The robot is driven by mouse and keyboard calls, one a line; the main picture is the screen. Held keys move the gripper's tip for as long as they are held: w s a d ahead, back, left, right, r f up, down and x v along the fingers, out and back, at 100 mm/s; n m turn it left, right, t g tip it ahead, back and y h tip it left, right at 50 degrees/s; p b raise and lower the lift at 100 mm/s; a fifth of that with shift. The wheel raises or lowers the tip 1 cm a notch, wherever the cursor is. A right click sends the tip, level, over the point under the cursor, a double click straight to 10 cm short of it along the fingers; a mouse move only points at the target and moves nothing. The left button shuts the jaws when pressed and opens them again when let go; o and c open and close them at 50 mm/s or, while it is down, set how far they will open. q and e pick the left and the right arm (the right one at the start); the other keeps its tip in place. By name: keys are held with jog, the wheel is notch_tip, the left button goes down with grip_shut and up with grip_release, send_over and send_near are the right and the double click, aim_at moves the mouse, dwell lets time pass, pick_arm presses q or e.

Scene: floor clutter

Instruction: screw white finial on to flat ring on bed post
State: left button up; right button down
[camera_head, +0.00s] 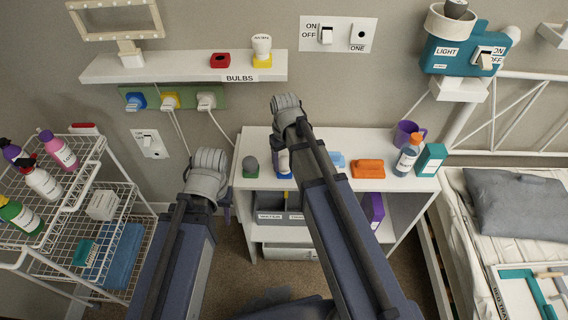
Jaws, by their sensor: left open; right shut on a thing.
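My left gripper (226,205) hangs in front of the white shelf unit, largely behind my own wrist. It is open, and I see nothing between its fingers. My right gripper (283,160) is over the left part of the shelf unit's top, mostly hidden by my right arm. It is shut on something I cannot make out. I cannot pick out the white finial. The bed's white tube frame (520,75) stands at the right, with a slanting post (463,120) at its near end. I cannot make out a flat ring on it.
The white shelf unit (340,144) carries an orange block (368,169), a purple mug (404,131) and a bottle (408,158). A teal light box (450,55) juts out above the post. A wire cart (110,205) stands left. A wall shelf (170,68) is above.

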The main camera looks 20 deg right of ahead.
jog(key=shift+r+p, duration=0.55)
jog(key=shift+r, duration=0.1)
dwell(0.3)
jog(key=shift+r+p, duration=1)
jog(key=shift+r, duration=0.1)
notch_tip(320, 180, up, 7)
jog(key=p, duration=0.7)
jog(key=shift+f, duration=0.25)
jog(key=shift+s, duration=0.15)
